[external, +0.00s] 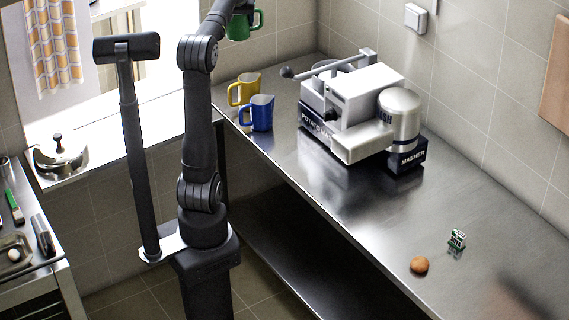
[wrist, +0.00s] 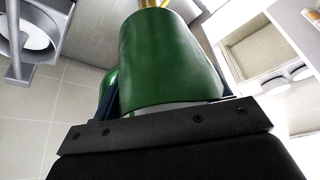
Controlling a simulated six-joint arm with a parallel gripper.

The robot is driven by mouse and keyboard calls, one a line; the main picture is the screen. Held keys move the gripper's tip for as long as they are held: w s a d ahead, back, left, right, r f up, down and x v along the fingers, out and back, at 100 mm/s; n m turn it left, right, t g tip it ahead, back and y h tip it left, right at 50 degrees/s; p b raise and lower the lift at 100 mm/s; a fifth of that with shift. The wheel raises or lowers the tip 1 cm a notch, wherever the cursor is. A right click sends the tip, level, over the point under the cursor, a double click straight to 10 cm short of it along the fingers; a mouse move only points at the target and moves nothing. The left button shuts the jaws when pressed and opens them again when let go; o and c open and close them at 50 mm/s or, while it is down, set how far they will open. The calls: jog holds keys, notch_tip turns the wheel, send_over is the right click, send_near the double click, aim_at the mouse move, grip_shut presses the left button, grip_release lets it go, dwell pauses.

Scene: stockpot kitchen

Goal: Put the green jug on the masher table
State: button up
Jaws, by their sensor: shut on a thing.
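The green jug (external: 240,27) is at the top of the external view, up in the air beyond the back-left corner of the masher table (external: 335,205), a long steel counter. In the wrist view the green jug (wrist: 170,55) fills the middle, between the fingers of my gripper (wrist: 168,97). My gripper is shut on the jug, with a dark finger on each side of it. In the external view the gripper is mostly cut off by the top edge.
A yellow jug (external: 240,90) and a blue jug (external: 259,114) stand at the table's back-left end. The masher machine (external: 365,105) stands beside them. A brown round item (external: 419,265) and a small green-white item (external: 457,240) lie at the front right. The table's middle is clear.

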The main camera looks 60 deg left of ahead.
jog(key=s+a+n+g, duration=0.1)
jog(key=s+a+n, duration=0.3)
jog(key=s+a, duration=0.7)
jog(key=n+g, duration=0.2)
jog(key=n, duration=0.2)
send_over(119, 134)
notch_tip(119, 134, down, 32)
jog(key=r, duration=0.1)
jog(key=shift+y, duration=0.3)
jog(key=shift+a+f, duration=0.1)
jog(key=shift+f, duration=2.2)
jog(key=shift+f, duration=0.15)
jog(key=o, duration=1.1)
